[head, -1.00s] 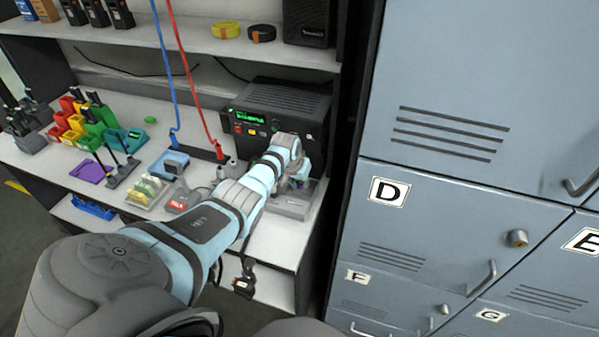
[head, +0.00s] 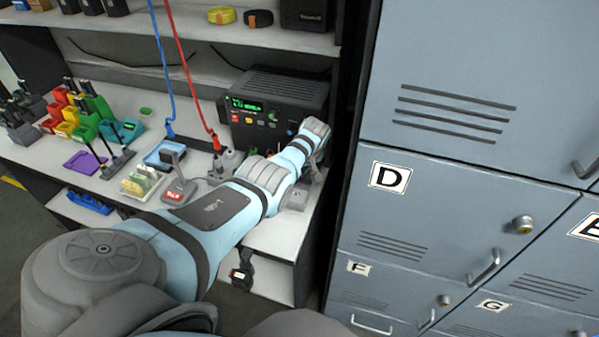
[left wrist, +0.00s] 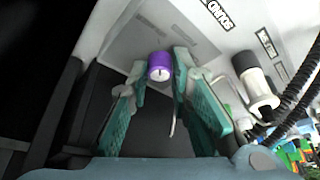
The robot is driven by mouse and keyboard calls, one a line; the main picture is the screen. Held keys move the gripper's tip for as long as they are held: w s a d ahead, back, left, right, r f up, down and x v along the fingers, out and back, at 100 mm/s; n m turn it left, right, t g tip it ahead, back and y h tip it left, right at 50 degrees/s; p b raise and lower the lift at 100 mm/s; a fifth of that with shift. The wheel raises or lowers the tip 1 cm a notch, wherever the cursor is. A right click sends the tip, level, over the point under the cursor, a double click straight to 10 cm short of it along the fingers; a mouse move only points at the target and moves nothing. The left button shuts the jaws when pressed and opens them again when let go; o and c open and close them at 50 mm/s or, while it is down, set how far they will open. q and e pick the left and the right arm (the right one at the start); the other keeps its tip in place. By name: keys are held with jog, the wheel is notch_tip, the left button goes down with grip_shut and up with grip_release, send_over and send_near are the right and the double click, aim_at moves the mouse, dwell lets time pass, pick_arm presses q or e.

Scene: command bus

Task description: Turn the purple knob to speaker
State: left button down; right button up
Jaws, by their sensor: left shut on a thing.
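In the left wrist view, the purple knob (left wrist: 160,66) sits on a pale panel, with a small dark mark on its face. The two teal fingers of my left gripper (left wrist: 160,76) are on either side of it, closed on it. A printed label partly reading "SOUND" is on the panel (left wrist: 200,40). I cannot read a speaker label or tell which setting the knob points to. My right gripper is not in view.
A black radio unit (head: 275,108) with a lit green display stands behind the wrist. A white-and-black cylinder (left wrist: 254,80) is close right of the fingers in the wrist view. A desk microphone (head: 178,188) stands left of my arm. Blue-grey lockers (head: 440,180) rise on the right.

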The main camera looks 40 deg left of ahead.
pick_arm(q)
jog(key=shift+n, duration=0.4)
jog(key=c, duration=1.5)
grip_release()
jog(key=shift+o, duration=0.2)
jog(key=shift+r, duration=0.1)
jog(key=shift+d+r, duration=0.1)
jog(key=shift+r, duration=0.25)
jog(key=v, duration=1.1)
jog(key=shift+w, duration=0.1)
